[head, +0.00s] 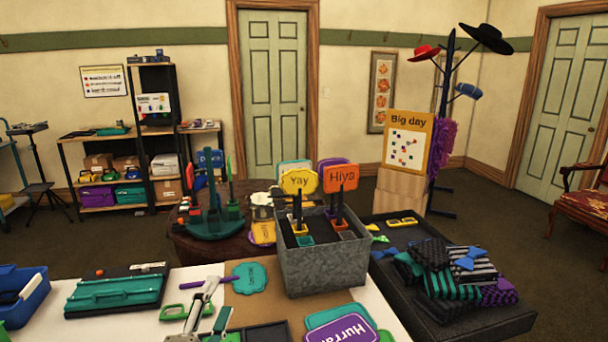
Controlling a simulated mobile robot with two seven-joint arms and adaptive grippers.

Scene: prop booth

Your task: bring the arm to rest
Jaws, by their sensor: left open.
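My left gripper (203,320) is at the front of the white table (78,328), low in the head view. It is open, and I see nothing between its fingers. Its lower part is close to the bottom edge of the picture, and I cannot tell whether it touches anything. My right gripper is not in view.

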